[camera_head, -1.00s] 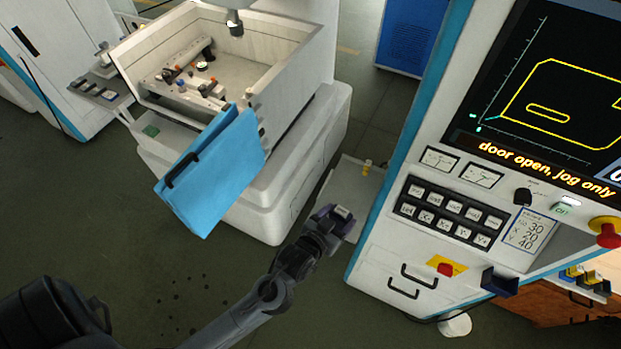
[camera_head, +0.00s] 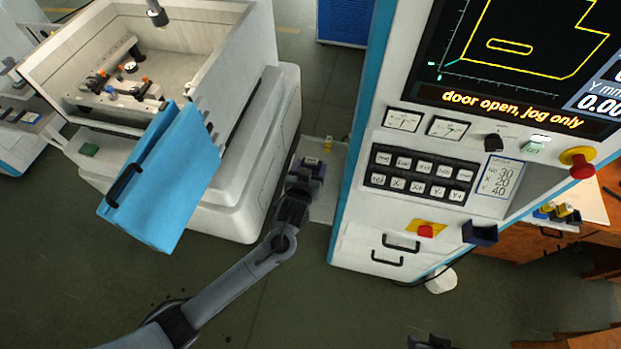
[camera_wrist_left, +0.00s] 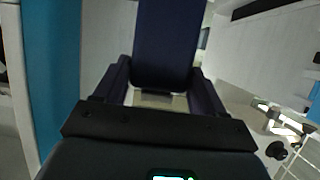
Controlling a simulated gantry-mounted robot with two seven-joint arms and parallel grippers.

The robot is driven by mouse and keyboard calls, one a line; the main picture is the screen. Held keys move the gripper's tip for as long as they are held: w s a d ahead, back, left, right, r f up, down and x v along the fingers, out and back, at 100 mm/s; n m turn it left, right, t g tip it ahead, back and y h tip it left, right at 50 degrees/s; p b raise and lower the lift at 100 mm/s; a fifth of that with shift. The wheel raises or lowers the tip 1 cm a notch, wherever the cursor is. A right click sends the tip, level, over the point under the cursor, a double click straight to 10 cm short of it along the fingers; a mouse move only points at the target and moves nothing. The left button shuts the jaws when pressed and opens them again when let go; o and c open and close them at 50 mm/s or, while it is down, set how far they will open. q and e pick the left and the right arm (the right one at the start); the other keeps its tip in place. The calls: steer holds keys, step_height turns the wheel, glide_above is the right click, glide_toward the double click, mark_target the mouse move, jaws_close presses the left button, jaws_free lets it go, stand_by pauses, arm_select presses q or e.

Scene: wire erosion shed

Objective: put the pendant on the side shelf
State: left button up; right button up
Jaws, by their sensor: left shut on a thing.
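The pendant (camera_wrist_left: 168,40) shows in the left wrist view as a dark navy block between the fingers of my left gripper (camera_wrist_left: 160,95). My left gripper is shut on it. In the head view, my left gripper (camera_head: 305,170) is over the near-left part of the side shelf (camera_head: 331,185), a pale grey plate between the machine and the console. From above, the gripper mostly hides the pendant, and I cannot tell whether it touches the shelf. A dark part at the bottom edge of the head view looks like my right gripper (camera_head: 430,342); its jaws are not clear.
A small yellow item (camera_head: 328,143) is at the shelf's far end. The white machine with its open blue door (camera_head: 170,180) stands left of the shelf. The console (camera_head: 400,215) rises close on the right, with a dark blue holder (camera_head: 480,233) on its front.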

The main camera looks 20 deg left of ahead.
arm_select(q)
steer(key=shift+f, duration=2.9)
steer(key=shift+f, duration=0.15)
steer(key=o, duration=1.2)
steer(key=shift+o, duration=0.2)
